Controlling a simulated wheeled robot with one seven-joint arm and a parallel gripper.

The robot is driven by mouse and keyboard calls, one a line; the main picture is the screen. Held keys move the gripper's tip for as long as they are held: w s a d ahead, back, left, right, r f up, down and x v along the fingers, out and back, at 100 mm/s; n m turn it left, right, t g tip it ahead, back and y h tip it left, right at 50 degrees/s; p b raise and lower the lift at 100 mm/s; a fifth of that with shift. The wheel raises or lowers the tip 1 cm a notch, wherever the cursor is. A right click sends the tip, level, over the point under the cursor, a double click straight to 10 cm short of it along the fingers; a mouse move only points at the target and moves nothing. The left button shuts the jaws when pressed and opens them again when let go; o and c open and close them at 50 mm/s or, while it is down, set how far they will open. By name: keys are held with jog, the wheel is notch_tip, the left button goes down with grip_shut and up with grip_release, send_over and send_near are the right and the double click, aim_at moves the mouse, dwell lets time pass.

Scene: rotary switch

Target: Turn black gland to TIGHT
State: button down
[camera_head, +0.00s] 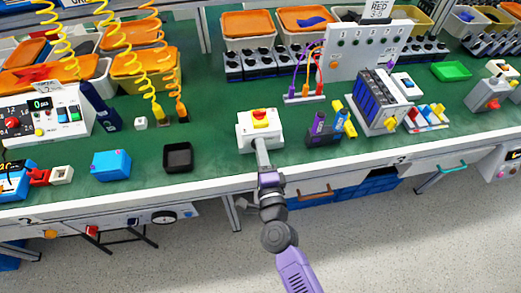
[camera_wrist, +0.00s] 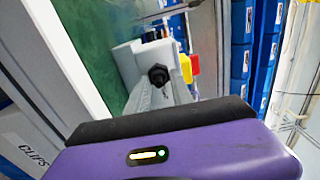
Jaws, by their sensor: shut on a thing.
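The black gland (camera_wrist: 158,76) sticks out of the near side of a white switch box (camera_wrist: 127,62). In the head view the box (camera_head: 245,133) stands at the front of the green bench, with a red and yellow rotary switch (camera_head: 260,119) on top; the gland is hidden there behind my gripper (camera_head: 262,145). In the wrist view my gripper (camera_wrist: 160,92) has its pale fingers on either side of the gland, shut on it. I see no TIGHT mark, so the gland's turn position cannot be read.
A black open box (camera_head: 178,157) and a blue box (camera_head: 111,165) stand to the left. The white bench edge (camera_head: 150,195) runs below my gripper. Yellow coiled cords (camera_head: 110,45) hang at upper left.

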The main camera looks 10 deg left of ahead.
jog(key=c, duration=1.1)
grip_release()
jog(key=shift+s, duration=0.1)
jog(key=v, duration=0.7)
jog(key=shift+s+d, duration=0.15)
jog(key=shift+s, duration=0.15)
